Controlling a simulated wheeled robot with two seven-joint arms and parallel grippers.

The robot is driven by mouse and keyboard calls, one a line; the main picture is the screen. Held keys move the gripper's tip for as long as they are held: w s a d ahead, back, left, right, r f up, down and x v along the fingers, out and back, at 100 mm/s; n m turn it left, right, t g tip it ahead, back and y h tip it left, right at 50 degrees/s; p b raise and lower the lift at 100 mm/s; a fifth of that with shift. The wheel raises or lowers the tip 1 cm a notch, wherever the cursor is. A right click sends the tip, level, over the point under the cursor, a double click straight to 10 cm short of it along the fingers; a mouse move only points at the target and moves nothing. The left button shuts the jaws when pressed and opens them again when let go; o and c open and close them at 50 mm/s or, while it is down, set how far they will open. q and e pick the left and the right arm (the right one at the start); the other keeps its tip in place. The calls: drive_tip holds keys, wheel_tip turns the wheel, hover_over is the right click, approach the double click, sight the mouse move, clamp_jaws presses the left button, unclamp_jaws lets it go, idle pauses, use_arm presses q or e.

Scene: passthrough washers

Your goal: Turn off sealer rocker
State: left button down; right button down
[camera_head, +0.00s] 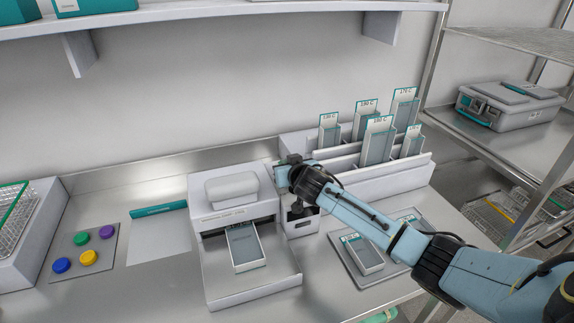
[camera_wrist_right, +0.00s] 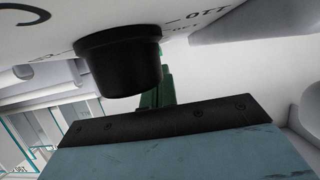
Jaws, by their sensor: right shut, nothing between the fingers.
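The white sealer (camera_head: 230,222) stands on the steel counter, with a labelled pouch (camera_head: 243,248) lying in its front opening. My right arm reaches in from the right, and its gripper (camera_head: 297,210) is at the sealer's right side, shut and empty. In the right wrist view a black round knob (camera_wrist_right: 120,62) sticks out of a white panel (camera_wrist_right: 165,22) with dark lettering, close to the camera. A dark green part (camera_wrist_right: 156,95) shows behind the knob; I cannot tell what it is. I cannot make out the rocker clearly, nor whether the gripper touches anything. My left gripper is not in view.
A white rack (camera_head: 400,180) of labelled pouches stands behind my right arm. A grey tray (camera_head: 345,255) with packs lies under the arm. Colored round pieces (camera_head: 88,257) and a white sheet (camera_head: 160,245) lie left of the sealer. A shelf (camera_head: 200,17) overhangs at the back.

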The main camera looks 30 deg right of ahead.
drive_tip(key=shift+r, duration=0.2)
drive_tip(key=shift+r+p, duration=0.6)
drive_tip(key=shift+p, duration=0.05)
drive_tip(key=r+p, duration=0.3)
drive_tip(key=shift+s+a+r, duration=0.1)
drive_tip(key=shift+s, duration=0.25)
drive_tip(key=s, duration=0.3)
drive_tip(key=s+a, duration=0.1)
drive_tip(key=s, duration=0.2)
drive_tip(key=s+b, duration=0.1)
drive_tip(key=s, duration=0.1)
drive_tip(key=shift+s+a, duration=0.25)
drive_tip(key=shift+s, duration=0.7)
